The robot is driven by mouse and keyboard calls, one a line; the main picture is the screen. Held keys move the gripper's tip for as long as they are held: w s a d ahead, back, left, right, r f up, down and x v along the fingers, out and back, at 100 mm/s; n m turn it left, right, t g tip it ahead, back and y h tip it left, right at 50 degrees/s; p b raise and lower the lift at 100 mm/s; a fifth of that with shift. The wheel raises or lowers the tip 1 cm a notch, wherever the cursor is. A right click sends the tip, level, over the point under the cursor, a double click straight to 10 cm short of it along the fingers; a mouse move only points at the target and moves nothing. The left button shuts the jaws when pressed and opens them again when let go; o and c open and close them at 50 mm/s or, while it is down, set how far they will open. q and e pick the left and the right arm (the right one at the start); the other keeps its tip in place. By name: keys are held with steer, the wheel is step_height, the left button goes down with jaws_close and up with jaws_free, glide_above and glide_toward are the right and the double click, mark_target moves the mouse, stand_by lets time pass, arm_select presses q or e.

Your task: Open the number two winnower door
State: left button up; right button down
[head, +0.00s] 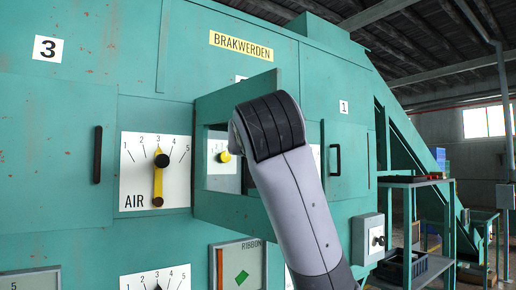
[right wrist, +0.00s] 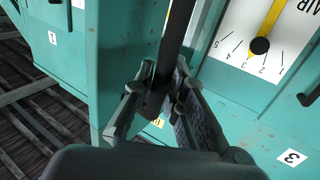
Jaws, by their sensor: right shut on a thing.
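The number two winnower door (head: 235,92) is teal and juts out at an angle from the machine face, at least partly open. Its number label (head: 240,78) is mostly hidden behind its top edge. My right gripper (right wrist: 163,88) is shut around a black bar handle (right wrist: 178,30) in the right wrist view. In the head view my right arm covers the handle and the fingers. A dial with a yellow knob (head: 225,157) shows within the door's outline. My left gripper is not in view.
Left of the door is the AIR dial (head: 155,170), then the number 3 door with its black handle (head: 98,154). The number 1 door's handle (head: 336,160) is close on the right. A grey switch box (head: 368,238) and a rack (head: 415,183) stand farther right.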

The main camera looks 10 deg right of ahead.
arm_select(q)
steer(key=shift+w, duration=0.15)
arm_select(e)
steer(key=shift+s+a+r, duration=0.1)
steer(key=shift+s+a, duration=0.1)
steer(key=shift+a, duration=0.3)
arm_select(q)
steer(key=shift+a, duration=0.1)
arm_select(e)
steer(key=c, duration=1.6)
jaws_free()
steer(key=shift+a, duration=0.1)
steer(key=shift+c, duration=0.2)
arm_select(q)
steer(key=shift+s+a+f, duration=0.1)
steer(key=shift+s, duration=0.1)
arm_select(e)
steer(key=shift+o, duration=0.2)
steer(key=s+a, duration=0.1)
steer(key=s, duration=1)
steer(key=shift+s+a, duration=0.2)
steer(key=shift+s, duration=0.15)
